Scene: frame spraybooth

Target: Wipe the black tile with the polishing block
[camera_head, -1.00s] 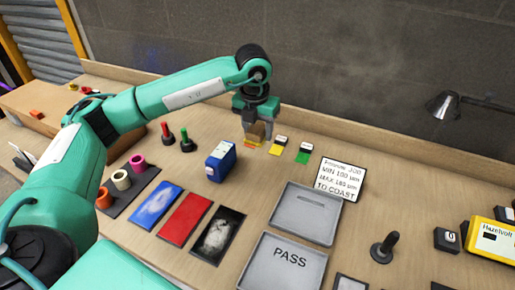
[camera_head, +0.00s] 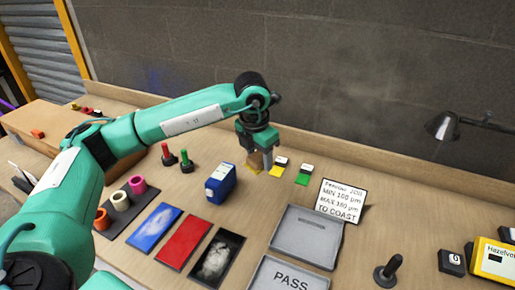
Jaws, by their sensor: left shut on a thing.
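The black tile (camera_head: 217,258) lies flat at the front centre, with a whitish smear over its middle. It is the rightmost of three tiles in a row. My left gripper (camera_head: 261,162) is at the back of the bench, pointing down, far behind the black tile. It is shut on a small tan block (camera_head: 254,166), which looks like the polishing block. The fingers partly hide it, and I cannot tell whether it touches the bench. My right gripper is not in view.
Blue (camera_head: 154,228) and red (camera_head: 185,243) tiles lie left of the black one. A blue box (camera_head: 220,184) stands between the gripper and the tiles. A grey tray (camera_head: 306,238) lies right of the black tile.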

